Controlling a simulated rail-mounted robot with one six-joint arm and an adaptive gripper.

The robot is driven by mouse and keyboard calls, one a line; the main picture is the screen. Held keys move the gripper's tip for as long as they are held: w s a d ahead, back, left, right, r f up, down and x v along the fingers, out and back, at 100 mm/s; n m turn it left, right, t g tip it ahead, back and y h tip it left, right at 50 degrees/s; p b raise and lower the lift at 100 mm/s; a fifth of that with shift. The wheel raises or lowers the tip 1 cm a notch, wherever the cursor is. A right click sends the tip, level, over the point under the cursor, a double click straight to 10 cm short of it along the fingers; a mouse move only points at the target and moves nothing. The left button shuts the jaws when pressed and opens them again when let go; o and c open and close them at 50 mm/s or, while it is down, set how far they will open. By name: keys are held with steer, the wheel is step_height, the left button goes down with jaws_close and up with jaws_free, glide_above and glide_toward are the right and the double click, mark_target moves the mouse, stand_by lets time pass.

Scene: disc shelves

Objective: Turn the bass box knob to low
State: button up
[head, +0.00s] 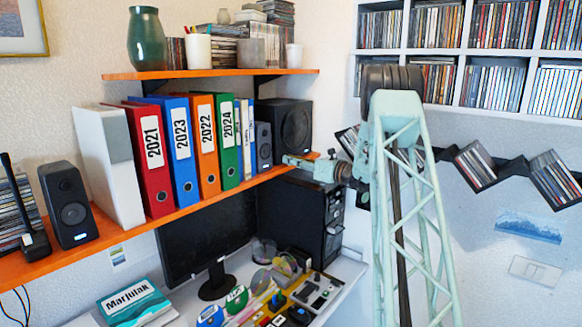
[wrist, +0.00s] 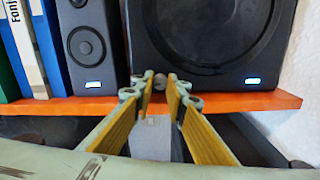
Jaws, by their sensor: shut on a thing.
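My gripper (wrist: 160,88) is shut on the knob, one pale green finger with a yellow inner face on each side. In the head view my gripper (head: 288,159) reaches the shelf edge from the right and hides the knob. The knob's pointer and any marks are too small to read.
A small speaker (head: 263,146) stands close left of the bass box, beside several binders (head: 207,135). The orange shelf edge (wrist: 245,104) runs just below my fingers. Under it are a black computer tower (head: 305,215) and a monitor (head: 205,240).

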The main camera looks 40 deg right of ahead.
steer(key=n+b, duration=0.6)
steer(key=b, duration=0.3)
steer(key=shift+n, duration=0.4)
stand_by(0.5)
steer(key=o, duration=0.6)
steer(key=shift+c, duration=0.2)
steer(key=shift+s, duration=0.2)
steer(key=v, duration=1.1)
steer(key=shift+s, duration=0.35)
steer(key=shift+o, duration=0.9)
steer(key=shift+d, duration=0.1)
